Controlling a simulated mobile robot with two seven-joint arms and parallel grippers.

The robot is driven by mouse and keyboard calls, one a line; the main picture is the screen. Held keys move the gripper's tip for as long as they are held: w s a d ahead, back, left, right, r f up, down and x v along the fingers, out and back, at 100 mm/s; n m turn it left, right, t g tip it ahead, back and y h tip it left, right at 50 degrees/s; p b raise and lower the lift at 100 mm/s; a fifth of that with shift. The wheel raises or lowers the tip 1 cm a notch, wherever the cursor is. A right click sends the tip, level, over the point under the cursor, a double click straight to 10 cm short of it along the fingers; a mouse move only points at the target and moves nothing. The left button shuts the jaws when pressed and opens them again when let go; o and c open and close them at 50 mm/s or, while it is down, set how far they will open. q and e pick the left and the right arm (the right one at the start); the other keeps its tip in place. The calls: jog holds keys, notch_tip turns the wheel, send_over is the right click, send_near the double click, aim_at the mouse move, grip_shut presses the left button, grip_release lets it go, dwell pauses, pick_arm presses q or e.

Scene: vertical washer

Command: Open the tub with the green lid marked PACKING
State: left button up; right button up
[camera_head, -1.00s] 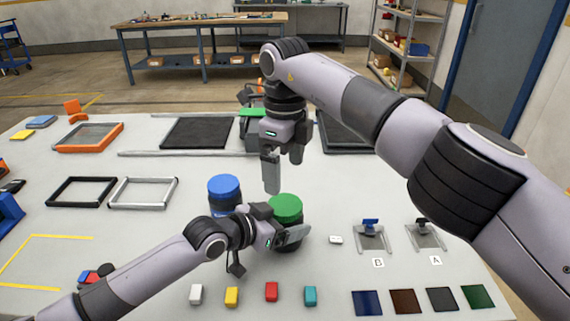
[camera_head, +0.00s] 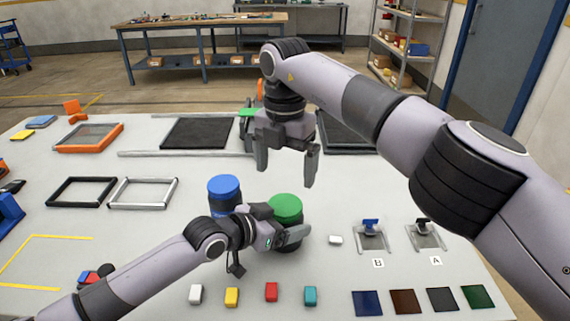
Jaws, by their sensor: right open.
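The tub with the green lid (camera_head: 285,207) stands upright on the table, with its dark body partly hidden by my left gripper. No marking can be read on the lid. My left gripper (camera_head: 292,237) is low at the tub's near side, with one finger across the front of its body. Its other finger is hidden, so its grip cannot be told. My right gripper (camera_head: 287,168) points down above and slightly behind the green lid. Its two fingers are spread apart and empty, clear of the lid.
A blue-lidded tub (camera_head: 224,187) stands close on the left of the green one, behind my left arm. Small coloured blocks (camera_head: 271,292) lie in front. Two clamp-like fixtures (camera_head: 371,236) and a white block (camera_head: 335,240) are at right. Frames (camera_head: 142,193) lie at left.

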aim_at(284, 204)
jog(key=m, duration=0.4)
jog(key=shift+m, duration=0.4)
jog(key=m, duration=0.2)
jog(key=shift+f+m, duration=0.1)
jog(key=shift+m, duration=0.3)
jog(key=shift+f, duration=3.95)
jog(key=c, duration=1.1)
jog(key=n, duration=1)
jog(key=shift+r, duration=0.1)
